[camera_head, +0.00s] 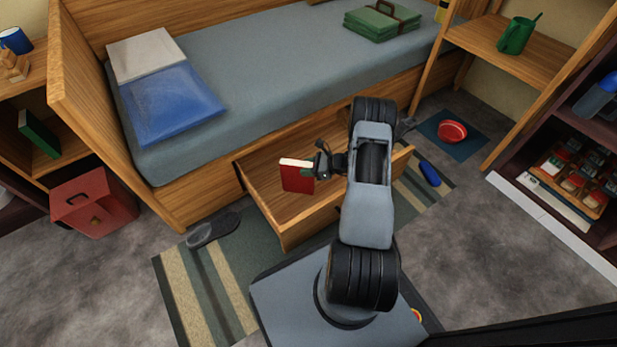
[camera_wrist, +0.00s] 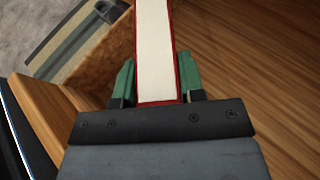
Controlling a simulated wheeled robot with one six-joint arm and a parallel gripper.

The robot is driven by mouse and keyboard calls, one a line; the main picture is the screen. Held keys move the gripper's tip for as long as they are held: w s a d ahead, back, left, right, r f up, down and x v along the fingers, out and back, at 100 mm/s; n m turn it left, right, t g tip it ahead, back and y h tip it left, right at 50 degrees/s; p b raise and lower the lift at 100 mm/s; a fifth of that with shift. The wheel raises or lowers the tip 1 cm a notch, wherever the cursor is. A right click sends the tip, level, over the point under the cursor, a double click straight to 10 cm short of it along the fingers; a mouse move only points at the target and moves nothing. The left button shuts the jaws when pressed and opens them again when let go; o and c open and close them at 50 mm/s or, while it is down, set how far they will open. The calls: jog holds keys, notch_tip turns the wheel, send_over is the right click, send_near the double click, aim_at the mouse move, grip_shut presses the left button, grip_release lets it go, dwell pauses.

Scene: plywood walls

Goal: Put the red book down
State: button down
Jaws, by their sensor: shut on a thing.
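The red book (camera_head: 297,178) is held in my gripper (camera_head: 313,170) above the open wooden drawer (camera_head: 262,197) under the bed. In the wrist view the red book (camera_wrist: 155,45) stands edge-on, its white page block and thin red covers between the two green fingers of my gripper (camera_wrist: 157,88). The fingers are shut on the covers from both sides. In the wrist view the drawer's wooden floor (camera_wrist: 245,60) shows beneath the book. I cannot tell whether the book touches the drawer floor. My arm hides the right part of the drawer.
The bed (camera_head: 250,75) stands behind the drawer, with a blue folded item (camera_head: 170,103) on it. A grey shoe (camera_head: 213,229) lies on the striped rug (camera_head: 205,290). A red box (camera_head: 93,203) stands at left. A blue object (camera_head: 429,173) lies on the rug at right.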

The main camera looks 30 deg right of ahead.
aim_at(298, 177)
jog(key=shift+f+b, duration=0.95)
jog(key=shift+f, duration=1.35)
jog(key=shift+f, duration=0.2)
jog(key=c, duration=0.7)
grip_release()
jog(key=shift+c, duration=0.2)
jog(key=shift+r, duration=0.1)
